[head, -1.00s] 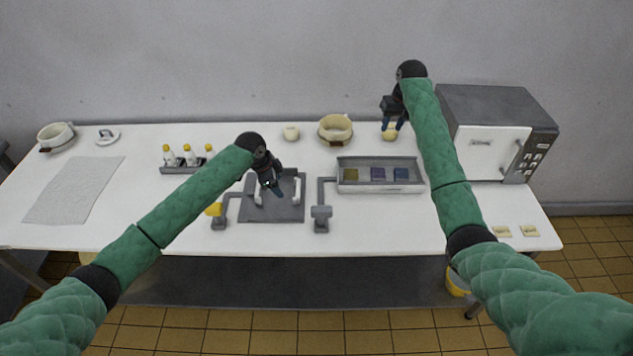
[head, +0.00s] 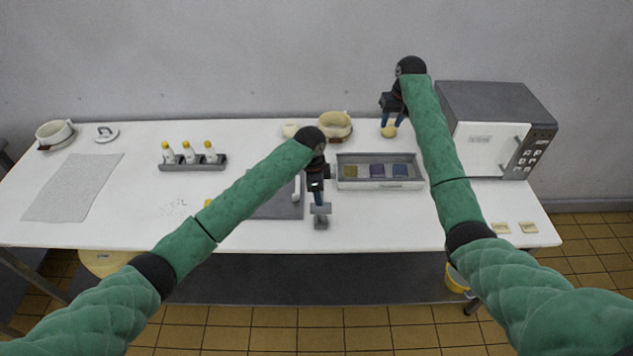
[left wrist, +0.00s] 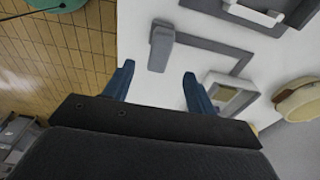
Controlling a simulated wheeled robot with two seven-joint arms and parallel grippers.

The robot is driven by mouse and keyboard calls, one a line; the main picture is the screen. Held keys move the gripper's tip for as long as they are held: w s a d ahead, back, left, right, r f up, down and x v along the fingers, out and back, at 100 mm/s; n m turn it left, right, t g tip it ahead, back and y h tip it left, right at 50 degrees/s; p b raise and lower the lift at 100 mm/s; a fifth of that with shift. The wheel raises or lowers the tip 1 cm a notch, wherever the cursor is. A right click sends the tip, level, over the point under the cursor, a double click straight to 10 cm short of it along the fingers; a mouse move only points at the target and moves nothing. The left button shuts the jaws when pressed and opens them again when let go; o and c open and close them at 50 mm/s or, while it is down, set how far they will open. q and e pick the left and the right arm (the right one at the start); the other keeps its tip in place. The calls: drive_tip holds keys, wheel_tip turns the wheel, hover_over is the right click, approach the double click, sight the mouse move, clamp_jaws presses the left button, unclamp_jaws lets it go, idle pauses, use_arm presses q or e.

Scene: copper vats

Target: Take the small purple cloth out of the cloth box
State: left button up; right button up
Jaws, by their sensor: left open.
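The cloth box (head: 380,184) is a shallow grey tray on the table, right of centre. It holds a small olive cloth (head: 350,171), a purple cloth (head: 376,171) and a bluish cloth (head: 400,171) in a row. My left gripper (head: 319,203) is open and empty, left of the box and near its front side, above a grey block. In the left wrist view, the open fingers (left wrist: 160,78) show, and part of the box (left wrist: 240,103) is beyond the right finger. My right gripper (head: 391,124) looks open, behind the box, just above a cream round object.
The cream round object (head: 389,132) sits behind the box. A grey block (head: 321,222) on a bent bar stands left of it. A cream pot (head: 336,126) is behind, a white-fronted oven (head: 490,150) right. A bottle rack (head: 193,164) stands left.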

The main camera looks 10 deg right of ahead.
sight(321, 208)
use_arm(q)
drive_tip(key=shift+d+f, duration=0.2)
drive_tip(key=shift+f, duration=1.5)
drive_tip(key=shift+d+f, duration=0.2)
drive_tip(key=shift+f, duration=1.5)
drive_tip(key=c, duration=1.1)
drive_tip(key=shift+o, duration=0.2)
